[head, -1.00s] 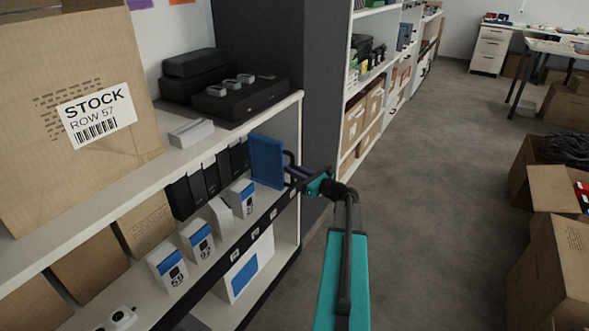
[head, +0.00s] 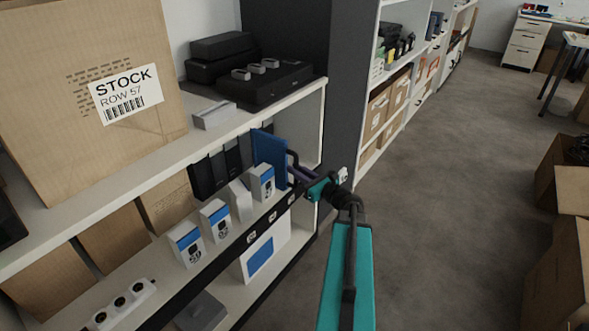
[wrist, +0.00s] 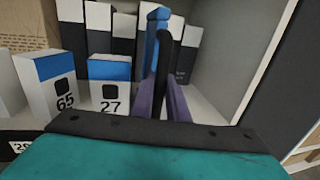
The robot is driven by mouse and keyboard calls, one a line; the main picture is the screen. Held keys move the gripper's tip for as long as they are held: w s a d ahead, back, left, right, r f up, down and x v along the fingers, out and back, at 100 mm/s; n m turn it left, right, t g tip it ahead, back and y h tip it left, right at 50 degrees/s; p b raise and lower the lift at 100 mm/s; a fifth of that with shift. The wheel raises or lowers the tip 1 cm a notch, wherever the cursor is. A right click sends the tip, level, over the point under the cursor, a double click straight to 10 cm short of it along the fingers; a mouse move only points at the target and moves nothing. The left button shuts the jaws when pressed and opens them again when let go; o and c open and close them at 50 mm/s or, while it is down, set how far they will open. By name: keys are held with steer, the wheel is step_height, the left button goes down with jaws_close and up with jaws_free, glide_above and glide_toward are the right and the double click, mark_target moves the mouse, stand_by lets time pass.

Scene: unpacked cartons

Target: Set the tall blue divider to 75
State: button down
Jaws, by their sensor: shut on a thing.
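The tall blue divider (head: 269,157) stands upright on the middle shelf, near its right end. In the wrist view the divider (wrist: 156,32) shows nearly edge-on. My gripper (head: 296,170) is shut on the divider's dark handle at its front; the purple fingers (wrist: 163,106) sit on both sides of it in the wrist view. A small white-and-blue box marked 27 (wrist: 109,84) stands just left of the divider, with a box marked 65 (wrist: 47,84) farther left. Small number plates (head: 272,216) line the dark shelf edge; most are too small to read.
Dark upright files (head: 217,168) stand behind the boxes, and one file (wrist: 187,52) shows right of the divider in the wrist view. A white side panel (wrist: 262,50) closes the shelf's right end. A large stock carton (head: 60,150) stands on the upper shelf.

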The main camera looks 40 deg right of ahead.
steer(key=shift+a, duration=0.25)
steer(key=c, duration=1.7)
jaws_free()
steer(key=shift+s, duration=0.1)
